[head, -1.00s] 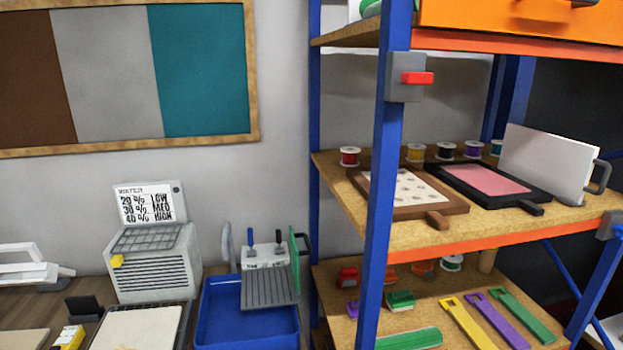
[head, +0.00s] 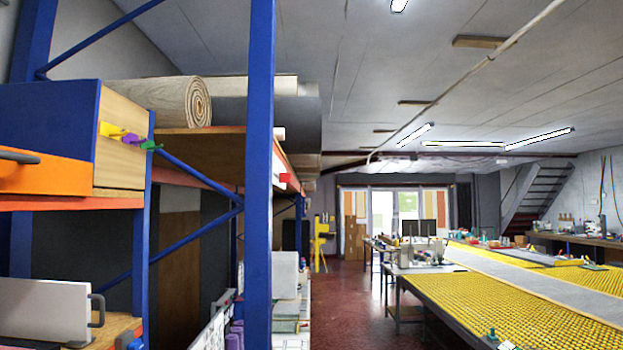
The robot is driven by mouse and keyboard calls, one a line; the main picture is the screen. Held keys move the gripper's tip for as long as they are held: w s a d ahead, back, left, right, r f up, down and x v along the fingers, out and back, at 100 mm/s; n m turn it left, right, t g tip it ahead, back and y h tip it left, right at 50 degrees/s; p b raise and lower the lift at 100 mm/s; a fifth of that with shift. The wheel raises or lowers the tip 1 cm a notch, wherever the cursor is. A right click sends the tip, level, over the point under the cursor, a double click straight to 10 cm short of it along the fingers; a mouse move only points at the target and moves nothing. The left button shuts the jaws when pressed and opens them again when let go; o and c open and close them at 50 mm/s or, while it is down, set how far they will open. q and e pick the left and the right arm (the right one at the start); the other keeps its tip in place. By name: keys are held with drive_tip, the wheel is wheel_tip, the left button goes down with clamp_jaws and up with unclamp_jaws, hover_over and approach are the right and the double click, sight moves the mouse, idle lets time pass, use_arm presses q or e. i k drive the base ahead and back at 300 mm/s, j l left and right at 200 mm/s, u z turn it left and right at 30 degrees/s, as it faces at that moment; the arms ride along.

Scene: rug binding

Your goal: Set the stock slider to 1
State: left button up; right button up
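I cannot make out a stock slider in the head view. The blue post (head: 258,200) of the shelf rack crosses the view left of centre, with no scale or slider that I can read on it. Neither of my grippers is in view.
A white panel (head: 45,311) stands at lower left.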

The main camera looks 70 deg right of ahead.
sight(283, 177)
drive_tip(key=k+l+z, duration=0.1)
drive_tip(key=z, duration=0.35)
drive_tip(key=l+z, duration=0.3)
drive_tip(key=z, duration=0.15)
drive_tip(key=l+z, duration=0.2)
drive_tip(key=z, duration=0.25)
drive_tip(key=l+z, duration=0.25)
drive_tip(key=z, duration=0.2)
drive_tip(key=i+l, duration=0.1)
drive_tip(key=l, duration=0.3)
